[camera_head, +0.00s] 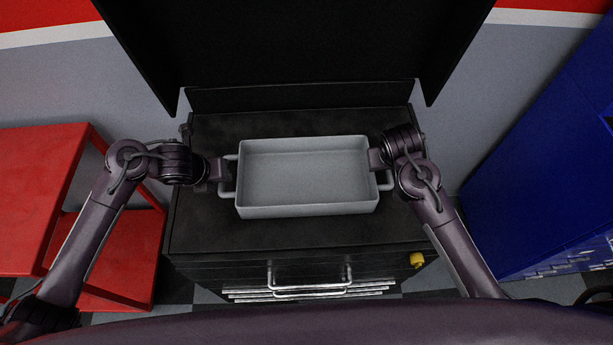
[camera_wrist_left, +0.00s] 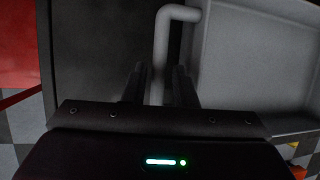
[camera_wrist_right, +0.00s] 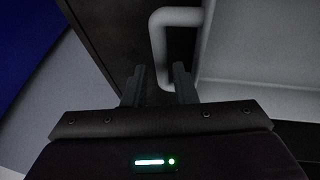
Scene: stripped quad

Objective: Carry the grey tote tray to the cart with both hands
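The grey tote tray (camera_head: 308,210) sits empty and level on the black top of a drawer cabinet. It has a bar handle at each end. My left gripper (camera_head: 222,170) is at the left handle; in the left wrist view the open fingers (camera_wrist_left: 160,85) straddle that handle (camera_wrist_left: 161,50), with small gaps visible. My right gripper (camera_head: 378,158) is at the right handle; in the right wrist view its open fingers (camera_wrist_right: 159,85) straddle that handle (camera_wrist_right: 157,45). A red shelved stand (camera_head: 40,180), seemingly the cart, is at the left.
The black cabinet top (camera_head: 300,238) is bare around the tray. A raised black lid or panel (camera_head: 300,45) stands behind it. Drawer handles (camera_head: 310,292) and a small yellow item (camera_head: 416,259) are at its front. A blue cabinet (camera_head: 550,150) stands at the right.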

